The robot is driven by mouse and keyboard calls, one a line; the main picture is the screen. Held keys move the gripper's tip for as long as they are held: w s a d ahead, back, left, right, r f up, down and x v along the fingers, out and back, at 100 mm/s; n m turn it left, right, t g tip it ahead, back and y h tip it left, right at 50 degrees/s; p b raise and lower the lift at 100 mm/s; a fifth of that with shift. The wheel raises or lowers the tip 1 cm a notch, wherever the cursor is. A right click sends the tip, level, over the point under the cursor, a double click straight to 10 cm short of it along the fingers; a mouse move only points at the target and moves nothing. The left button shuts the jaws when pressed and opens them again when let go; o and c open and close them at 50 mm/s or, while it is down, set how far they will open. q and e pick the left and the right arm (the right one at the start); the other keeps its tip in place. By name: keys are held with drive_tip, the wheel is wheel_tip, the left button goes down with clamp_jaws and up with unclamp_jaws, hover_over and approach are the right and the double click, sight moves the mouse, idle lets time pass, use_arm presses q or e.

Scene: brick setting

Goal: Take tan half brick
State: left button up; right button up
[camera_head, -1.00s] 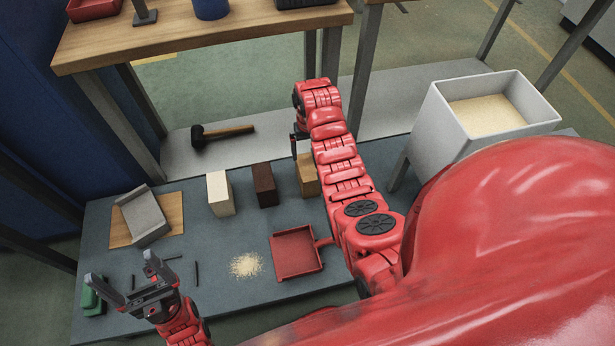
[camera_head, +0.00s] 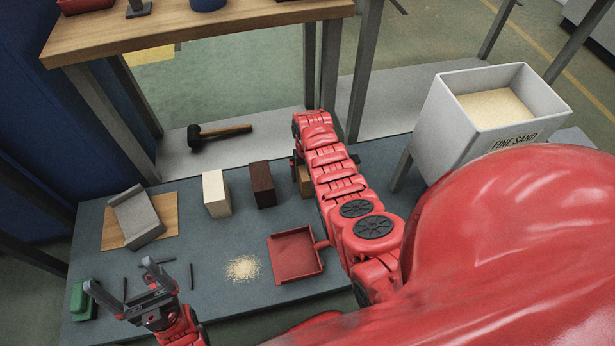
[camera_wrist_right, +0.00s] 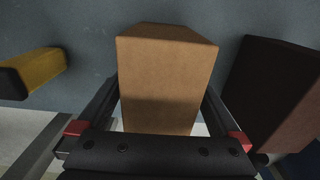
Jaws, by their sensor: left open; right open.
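The tan half brick (camera_head: 304,181) stands on the grey bench top in the head view, partly hidden by my right arm. In the right wrist view the tan half brick (camera_wrist_right: 168,75) stands large in the middle, between the fingers of my right gripper (camera_wrist_right: 160,100). The fingers are open, one on each side of it; contact cannot be told. In the head view my right gripper is mostly hidden by its own arm. My left gripper (camera_head: 120,276) is open and empty over the bench's front left.
A dark brown brick (camera_head: 262,185) stands close beside the tan one, with a cream brick (camera_head: 216,193) farther left. A red tray (camera_head: 294,254), a sand pile (camera_head: 243,268) and a grey sand bin (camera_head: 450,118) are nearby. A hammer (camera_head: 217,133) lies behind.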

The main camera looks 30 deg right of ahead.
drive_tip(key=shift+c, duration=0.3)
clamp_jaws()
drive_tip(key=shift+r, duration=0.1)
